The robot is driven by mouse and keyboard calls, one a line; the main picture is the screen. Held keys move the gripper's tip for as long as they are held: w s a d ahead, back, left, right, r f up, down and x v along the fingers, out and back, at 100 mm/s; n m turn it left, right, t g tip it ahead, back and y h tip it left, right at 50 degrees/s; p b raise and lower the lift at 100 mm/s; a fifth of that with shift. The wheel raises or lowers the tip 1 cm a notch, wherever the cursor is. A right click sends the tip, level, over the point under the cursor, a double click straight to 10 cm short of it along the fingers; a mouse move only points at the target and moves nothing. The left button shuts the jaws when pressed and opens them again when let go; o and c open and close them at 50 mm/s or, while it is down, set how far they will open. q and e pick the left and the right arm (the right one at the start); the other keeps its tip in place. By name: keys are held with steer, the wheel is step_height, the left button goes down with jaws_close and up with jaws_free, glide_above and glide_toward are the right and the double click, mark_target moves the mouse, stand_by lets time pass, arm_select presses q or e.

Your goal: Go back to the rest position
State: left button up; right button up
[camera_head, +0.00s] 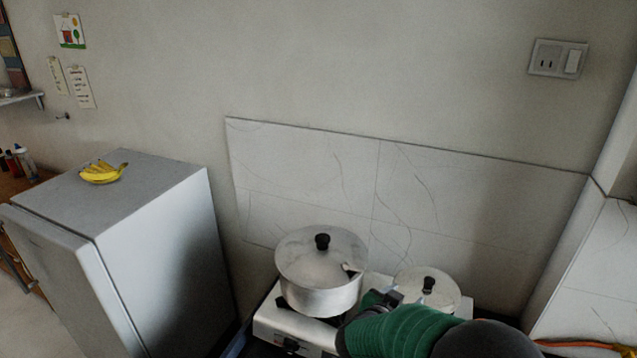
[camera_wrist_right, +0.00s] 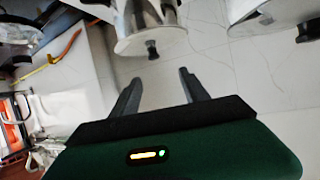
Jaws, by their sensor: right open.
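My right gripper (camera_head: 370,285) is low in the head view, at the end of my green forearm sleeve, just in front of two pots. In the right wrist view its two dark fingers (camera_wrist_right: 158,88) stand apart with nothing between them. A large metal pot (camera_head: 320,298) with a black-knobbed lid (camera_head: 321,250) is to its left. A smaller lidded pot (camera_head: 428,285) is just behind it to the right. Both lids are on. The wrist view appears upside down and shows the pots at its top. My left gripper is not in view.
The pots stand on a white stove (camera_head: 290,330) against a tiled wall. A grey fridge (camera_head: 165,240) with bananas (camera_head: 103,172) on top stands at left. An orange item (camera_head: 585,344) lies at the lower right. The space above the pots is clear.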

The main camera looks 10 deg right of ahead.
steer(key=s+a+f+n+y+b, duration=0.3)
steer(key=s+a+f+n+y, duration=0.4)
steer(key=a+y, duration=0.25)
steer(key=s+f+n+g, duration=0.1)
steer(key=s+f+g, duration=0.2)
steer(key=s, duration=0.5)
steer(key=s+f+n+g+b, duration=0.1)
steer(key=s+f+g, duration=0.2)
steer(key=s, duration=0.5)
steer(key=shift+d+f+n+g, duration=0.3)
steer(key=shift+d+f, duration=0.15)
steer(key=shift+f, duration=0.25)
